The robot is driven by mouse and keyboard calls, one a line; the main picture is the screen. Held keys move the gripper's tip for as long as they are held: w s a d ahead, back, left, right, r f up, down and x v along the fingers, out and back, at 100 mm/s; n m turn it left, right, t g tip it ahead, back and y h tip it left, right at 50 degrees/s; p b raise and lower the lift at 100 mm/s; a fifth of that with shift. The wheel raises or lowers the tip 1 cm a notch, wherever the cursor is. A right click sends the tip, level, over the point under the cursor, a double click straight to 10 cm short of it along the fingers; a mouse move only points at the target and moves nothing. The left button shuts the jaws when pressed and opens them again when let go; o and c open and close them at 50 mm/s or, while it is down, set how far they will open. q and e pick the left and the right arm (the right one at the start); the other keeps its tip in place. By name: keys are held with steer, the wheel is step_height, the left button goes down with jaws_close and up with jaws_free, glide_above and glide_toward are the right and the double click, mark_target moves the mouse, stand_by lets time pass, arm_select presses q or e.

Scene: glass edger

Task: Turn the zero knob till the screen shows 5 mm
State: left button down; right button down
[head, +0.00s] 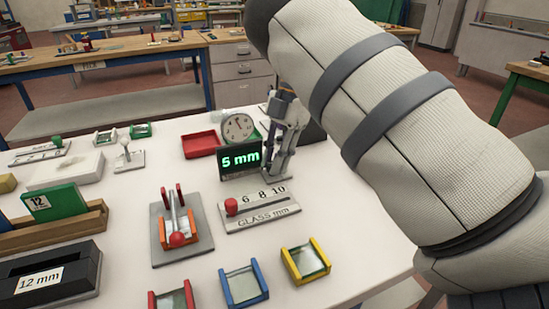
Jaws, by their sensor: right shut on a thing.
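The small dark screen (240,161) stands on the white table and reads "5 mm" in green. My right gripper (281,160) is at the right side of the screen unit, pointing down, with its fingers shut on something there. The zero knob is hidden behind the fingers, so I cannot see it apart from the gripper. My right arm comes in from the upper right and covers much of that side. My left gripper is not in view.
A slider plate marked "GLASS mm" (262,212) with a red knob lies in front of the screen. A dial clock (237,128) and red tray (200,143) stand behind. A red-handled clamp fixture (160,240) is at left. Coloured glass holders line the front.

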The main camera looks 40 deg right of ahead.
steer(key=c, duration=1.4)
jaws_free()
steer(key=v, duration=0.8)
steer(key=shift+s, duration=0.1)
